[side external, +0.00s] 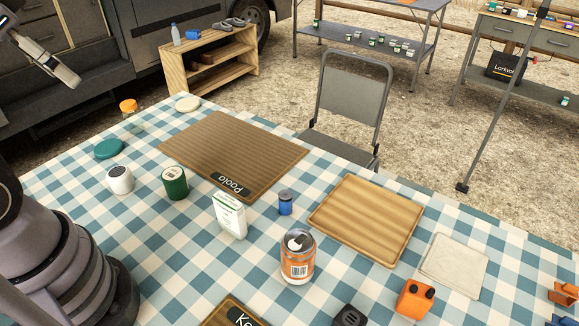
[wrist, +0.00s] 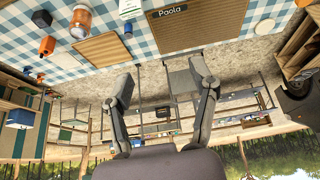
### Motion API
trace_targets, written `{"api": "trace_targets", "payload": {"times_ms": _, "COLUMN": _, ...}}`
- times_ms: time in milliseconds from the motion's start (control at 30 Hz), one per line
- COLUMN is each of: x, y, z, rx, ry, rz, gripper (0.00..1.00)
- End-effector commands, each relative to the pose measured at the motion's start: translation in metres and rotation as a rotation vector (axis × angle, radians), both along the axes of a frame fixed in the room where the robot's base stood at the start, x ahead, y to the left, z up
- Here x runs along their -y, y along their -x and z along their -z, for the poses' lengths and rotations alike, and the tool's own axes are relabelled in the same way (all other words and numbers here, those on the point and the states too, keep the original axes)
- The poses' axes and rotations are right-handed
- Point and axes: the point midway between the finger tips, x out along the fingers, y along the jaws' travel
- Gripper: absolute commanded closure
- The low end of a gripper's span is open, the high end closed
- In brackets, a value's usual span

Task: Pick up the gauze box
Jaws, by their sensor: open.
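The gauze box, a small white carton with green print (side external: 230,214), stands upright on the checked tablecloth, between a green can (side external: 175,183) and an orange can (side external: 297,258). In the wrist view, a white box with a green edge (wrist: 130,9) shows at the top edge, partly cut off. My gripper (wrist: 162,80) is open and empty, its two fingers spread apart. It is well away from the box and touches nothing.
Close to the box are a blue jar (side external: 285,203), a striped wooden board (side external: 366,219) and a brown mat marked Paola (side external: 235,152). A white mug (side external: 120,180) stands left. A folded cloth (side external: 453,265) and an orange object (side external: 415,299) lie right. A chair (side external: 348,105) stands behind the table.

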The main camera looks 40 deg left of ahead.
Motion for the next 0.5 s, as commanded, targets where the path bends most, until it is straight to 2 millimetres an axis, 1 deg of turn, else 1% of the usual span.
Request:
{"api": "trace_targets", "payload": {"times_ms": 67, "x": 0.003, "y": -0.005, "z": 0.005, "rx": -0.057, "ry": 0.027, "rz": -0.015, "gripper": 0.41}}
{"api": "trace_targets", "payload": {"times_ms": 167, "x": 0.010, "y": -0.014, "z": 0.018, "rx": -0.194, "ry": 0.100, "rz": -0.052, "gripper": 0.41}}
{"api": "trace_targets", "payload": {"times_ms": 367, "x": 0.032, "y": -0.042, "z": 0.054, "rx": -0.557, "ry": 0.337, "rz": -0.179, "gripper": 0.41}}
{"api": "trace_targets", "payload": {"times_ms": 500, "x": 0.047, "y": -0.064, "z": 0.080, "rx": -0.798, "ry": 0.525, "rz": -0.283, "gripper": 0.41}}
